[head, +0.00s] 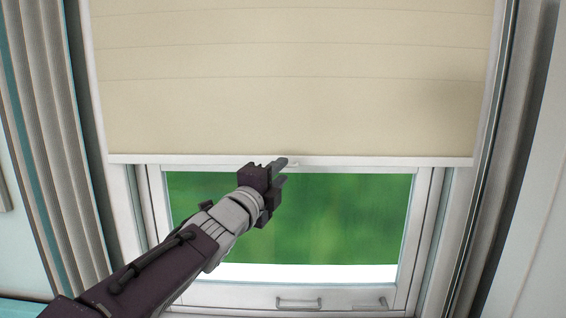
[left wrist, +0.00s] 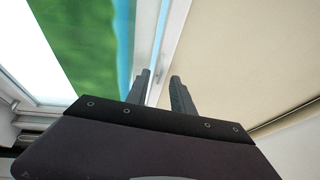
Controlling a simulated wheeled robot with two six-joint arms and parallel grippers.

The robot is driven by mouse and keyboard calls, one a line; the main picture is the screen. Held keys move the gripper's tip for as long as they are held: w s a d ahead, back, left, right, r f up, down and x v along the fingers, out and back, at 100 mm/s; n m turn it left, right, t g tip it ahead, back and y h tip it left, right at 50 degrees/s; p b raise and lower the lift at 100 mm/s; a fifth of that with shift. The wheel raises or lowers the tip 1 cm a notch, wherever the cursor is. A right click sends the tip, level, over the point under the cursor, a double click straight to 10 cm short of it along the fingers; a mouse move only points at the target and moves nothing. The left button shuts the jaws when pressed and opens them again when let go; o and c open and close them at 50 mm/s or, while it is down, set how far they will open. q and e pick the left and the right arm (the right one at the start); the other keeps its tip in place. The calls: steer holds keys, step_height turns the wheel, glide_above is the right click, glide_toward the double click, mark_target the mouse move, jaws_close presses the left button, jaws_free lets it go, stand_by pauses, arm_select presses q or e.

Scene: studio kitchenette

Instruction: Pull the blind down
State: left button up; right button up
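The cream blind (head: 290,105) hangs over the upper part of the window, with a white bottom bar (head: 400,161) along its lower edge. A small pale pull tab (head: 293,163) shows at the middle of the bar, partly behind my gripper. My left gripper (head: 281,171) is at the bar beside the tab, its two fingers apart. The left wrist view shows the open fingers (left wrist: 158,78) with the white bar (left wrist: 172,50) running past between them in the picture and the blind (left wrist: 240,60) to the right. I cannot tell whether they touch the bar. My right gripper is out of view.
Below the blind, the window pane (head: 345,215) shows blurred green. A handle (head: 298,303) and a latch (head: 368,304) sit on the lower window frame. A grey curtain (head: 55,140) hangs at the left. The space before the pane right of my arm is clear.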

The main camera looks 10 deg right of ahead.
arm_select(q)
steer(key=x, duration=0.2)
steer(key=shift+w+d+r+p, duration=0.1)
steer(key=shift+w+d+p, duration=0.1)
steer(key=shift+d+p, duration=0.15)
steer(key=shift+a, duration=0.1)
jaws_close()
stand_by(1.0)
